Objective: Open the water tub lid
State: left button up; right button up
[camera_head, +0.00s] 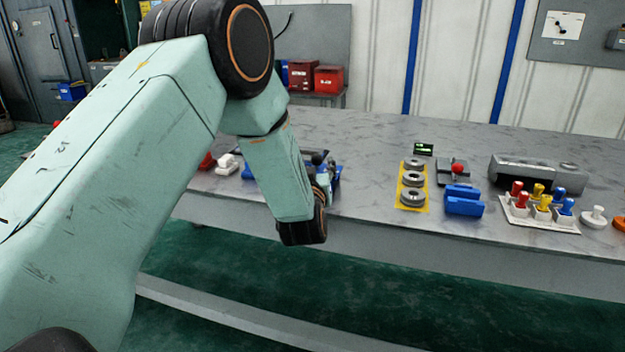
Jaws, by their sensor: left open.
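My left arm comes in from the left, bends at a large dark joint and reaches down to the table's front edge. My left gripper (322,162) shows only as small dark parts behind the wrist, mostly hidden by it. It is open, and I see nothing held in it. Blue pieces (336,181) show on the table beside and behind the wrist; the arm covers much of them. I cannot make out a water tub or its lid for certain. My right gripper is out of view.
The grey table (370,150) holds a yellow plate (404,198) with metal rings, a blue block (463,201), a grey metal fixture (522,172) and a white rack (540,217) of coloured pegs. Red bins (328,79) stand behind. The table between wrist and yellow plate is clear.

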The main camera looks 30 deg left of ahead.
pick_arm(q)
jog(key=v, duration=1)
jog(key=shift+s, duration=0.4)
jog(key=shift+d+r, duration=0.1)
jog(key=s+d+f+m+g+h+p, duration=0.1)
jog(key=s+d+f+m+g+h, duration=0.2)
jog(key=s+f, duration=0.5)
jog(key=s+d+f+m+g+h+p, duration=0.15)
jog(key=s+f+g, duration=0.35)
jog(key=f, duration=0.8)
jog(key=s+d+f+g+h, duration=0.1)
jog(key=s+f+g, duration=0.1)
jog(key=s, duration=0.6)
jog(key=s+d+f+m+g+h, duration=0.1)
jog(key=s+d+f+g, duration=0.1)
jog(key=s, duration=0.6)
jog(key=s+d+f+m+g+h+p, duration=0.1)
jog(key=s+f+g, duration=0.3)
jog(key=s, duration=0.4)
jog(key=shift+s+d, duration=0.2)
jog(key=shift+d, duration=0.2)
jog(key=shift+f, duration=0.1)
